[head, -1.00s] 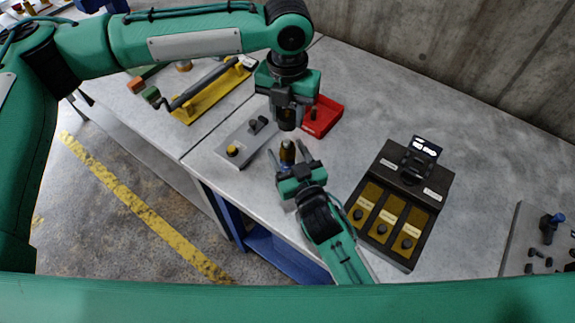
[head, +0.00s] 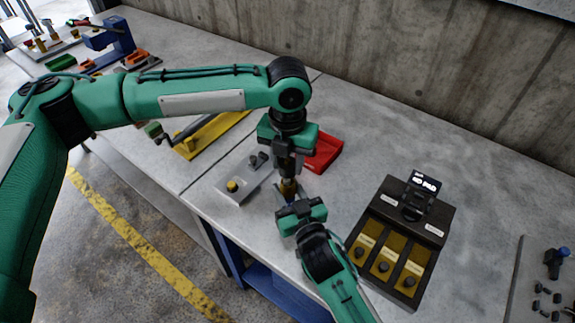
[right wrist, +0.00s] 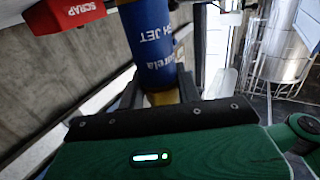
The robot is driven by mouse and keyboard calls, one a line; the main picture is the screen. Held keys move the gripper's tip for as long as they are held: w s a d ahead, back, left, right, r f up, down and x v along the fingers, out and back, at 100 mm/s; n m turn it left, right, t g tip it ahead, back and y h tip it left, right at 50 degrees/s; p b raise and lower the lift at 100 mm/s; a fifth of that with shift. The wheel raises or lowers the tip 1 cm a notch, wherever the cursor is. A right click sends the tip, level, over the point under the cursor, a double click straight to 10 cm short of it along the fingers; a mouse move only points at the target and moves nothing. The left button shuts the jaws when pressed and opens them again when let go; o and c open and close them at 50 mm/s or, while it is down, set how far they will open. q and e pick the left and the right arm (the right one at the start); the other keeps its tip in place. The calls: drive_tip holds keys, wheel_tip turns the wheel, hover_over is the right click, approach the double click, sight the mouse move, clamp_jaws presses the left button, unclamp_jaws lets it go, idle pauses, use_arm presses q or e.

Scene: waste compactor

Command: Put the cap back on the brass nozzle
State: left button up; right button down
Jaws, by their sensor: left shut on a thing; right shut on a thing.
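The brass nozzle (head: 288,187) stands upright between my two grippers in the head view. My right gripper (head: 290,198) is shut on it from the front. In the right wrist view the nozzle shows a blue printed body (right wrist: 153,45) and brass below, between the fingers. My left gripper (head: 288,172) points down directly above the nozzle and is shut on a dark cap, mostly hidden by its fingers. The cap is at or just over the nozzle's top; I cannot tell whether they touch or whether it is seated.
A red scrap bin (head: 324,151) stands close behind my left gripper. A grey plate with a yellow knob (head: 232,186) lies to the left. A black box with several yellow slots (head: 409,212) is at right. Bare table lies behind the box.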

sight(288, 193)
use_arm(q)
drive_tip(key=shift+f, duration=0.9)
drive_tip(key=shift+f, duration=0.9)
drive_tip(key=shift+f, duration=0.55)
drive_tip(key=m, duration=0.9)
drive_tip(key=shift+m, duration=0.4)
drive_tip(key=o, duration=1)
drive_tip(key=shift+c, duration=0.2)
